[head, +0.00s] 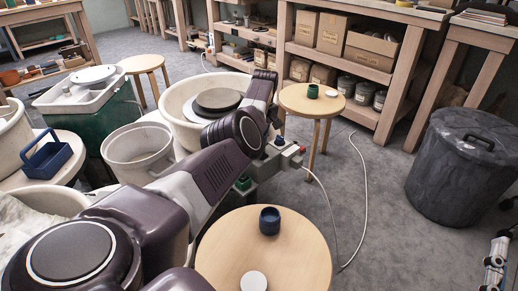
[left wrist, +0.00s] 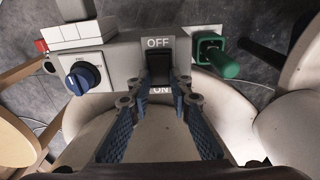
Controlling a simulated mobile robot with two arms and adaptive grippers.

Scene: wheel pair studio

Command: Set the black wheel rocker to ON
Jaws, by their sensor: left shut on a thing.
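The black wheel rocker (left wrist: 158,68) sits on a grey control box (left wrist: 120,60) in the left wrist view, with OFF printed above it and ON below. The ON label is partly covered by my fingers. My left gripper (left wrist: 160,90) is shut on the rocker, its blue-padded fingers on either side. In the head view the box (head: 268,166) shows beside the wheel basin, and my left arm hides the rocker and fingertips. Part of what looks like my right gripper (head: 495,262) shows at the lower right edge, far from the box; its jaws are unclear.
A blue knob (left wrist: 83,78) and a green-handled lever (left wrist: 217,58) flank the rocker. A red button (left wrist: 41,46) is at the box's end. Round stools (head: 225,255) (head: 300,98) hold small pots. A black bin (head: 455,165) stands right, with open floor between.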

